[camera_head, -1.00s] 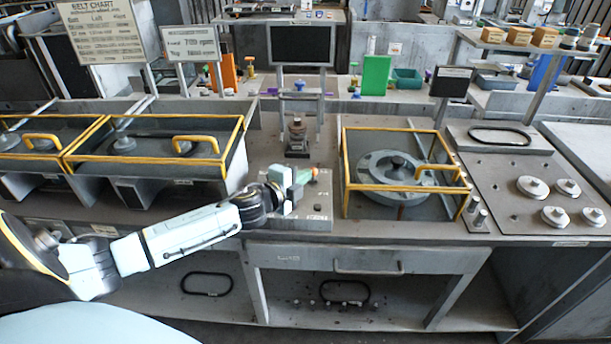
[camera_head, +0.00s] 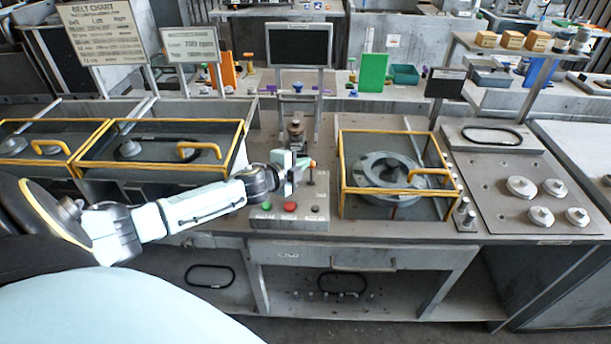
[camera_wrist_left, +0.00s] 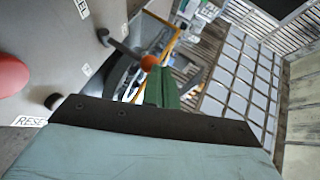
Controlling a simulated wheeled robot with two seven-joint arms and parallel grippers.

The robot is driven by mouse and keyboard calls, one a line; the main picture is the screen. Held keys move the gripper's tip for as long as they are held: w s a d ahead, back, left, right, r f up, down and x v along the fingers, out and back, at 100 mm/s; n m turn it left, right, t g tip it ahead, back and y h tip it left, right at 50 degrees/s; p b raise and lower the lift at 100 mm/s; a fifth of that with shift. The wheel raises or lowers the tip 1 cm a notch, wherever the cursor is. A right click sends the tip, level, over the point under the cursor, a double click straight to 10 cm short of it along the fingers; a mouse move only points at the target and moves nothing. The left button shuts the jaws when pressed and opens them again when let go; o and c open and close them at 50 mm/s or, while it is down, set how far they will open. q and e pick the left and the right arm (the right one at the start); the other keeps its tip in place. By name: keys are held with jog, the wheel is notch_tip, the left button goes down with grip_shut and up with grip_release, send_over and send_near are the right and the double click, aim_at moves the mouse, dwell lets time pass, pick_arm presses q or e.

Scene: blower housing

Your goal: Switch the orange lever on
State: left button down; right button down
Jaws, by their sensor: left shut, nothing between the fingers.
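The orange lever (camera_head: 312,163) has an orange knob on a dark shaft, above the back right of the grey control box (camera_head: 322,215). In the left wrist view its orange knob (camera_wrist_left: 148,62) shows near the middle, with the shaft running up-left to the panel. My left gripper (camera_head: 300,169) is shut and empty, just left of the knob in the head view. Its green fingertips (camera_wrist_left: 161,88) appear just below the knob in the wrist view. I cannot tell whether they touch. My right gripper is not in view.
The control box carries a green button (camera_head: 267,206), a red button (camera_head: 290,206) and a dark knob (camera_head: 315,209). A yellow-framed blower housing (camera_head: 385,178) stands close on the right. A dark metal cylinder (camera_head: 296,130) stands behind, below a black monitor (camera_head: 298,45).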

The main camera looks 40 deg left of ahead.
pick_arm(q)
jog(key=w+a, duration=0.1)
jog(key=w, duration=0.1)
jog(key=w+a, duration=0.2)
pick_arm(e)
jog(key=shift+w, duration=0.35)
pick_arm(q)
jog(key=shift+r, duration=0.25)
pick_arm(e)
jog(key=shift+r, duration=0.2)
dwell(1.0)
pick_arm(q)
jog(key=shift+r+p, duration=0.65)
jog(key=shift+p, duration=0.15)
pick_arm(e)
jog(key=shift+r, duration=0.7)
